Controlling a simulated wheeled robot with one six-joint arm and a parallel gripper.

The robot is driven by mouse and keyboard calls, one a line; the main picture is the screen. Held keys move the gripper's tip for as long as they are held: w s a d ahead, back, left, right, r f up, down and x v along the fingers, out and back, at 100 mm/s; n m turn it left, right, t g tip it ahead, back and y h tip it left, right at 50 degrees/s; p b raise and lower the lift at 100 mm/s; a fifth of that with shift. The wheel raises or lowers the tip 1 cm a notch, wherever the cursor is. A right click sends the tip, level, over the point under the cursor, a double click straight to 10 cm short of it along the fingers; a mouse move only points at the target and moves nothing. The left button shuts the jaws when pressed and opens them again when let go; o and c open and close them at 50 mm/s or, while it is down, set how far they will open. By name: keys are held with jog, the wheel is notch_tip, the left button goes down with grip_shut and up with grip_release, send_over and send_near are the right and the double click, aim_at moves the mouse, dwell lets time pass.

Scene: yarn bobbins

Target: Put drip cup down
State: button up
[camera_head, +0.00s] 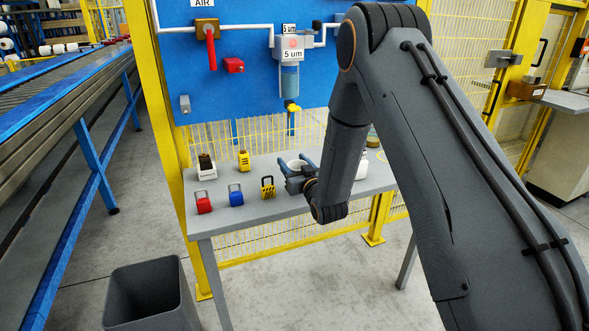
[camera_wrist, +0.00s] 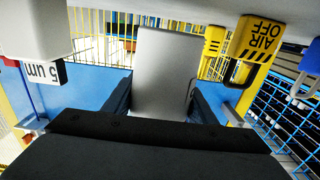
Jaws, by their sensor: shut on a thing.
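The drip cup (camera_head: 298,164) is a pale round cup at the back of the grey table, partly hidden by my gripper (camera_head: 302,170). In the wrist view, which is upside down, the cup (camera_wrist: 168,70) is a plain light-grey body between the two dark fingers of my gripper (camera_wrist: 162,98). The fingers are shut on its sides. The cup looks upright, with its base at or very close to the tabletop (camera_wrist: 185,14). I cannot tell whether it touches.
A filter (camera_head: 289,75) hangs on the blue panel above. A grey bin (camera_head: 150,295) stands front left.

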jog(key=shift+f, duration=1.3)
jog(key=shift+f, duration=0.1)
jog(key=o, duration=1.1)
jog(key=shift+o, duration=0.2)
jog(key=shift+s+d, duration=0.1)
jog(key=shift+s, duration=0.05)
jog(key=b+v, duration=0.1)
jog(key=v, duration=1)
jog(key=shift+s, duration=0.25)
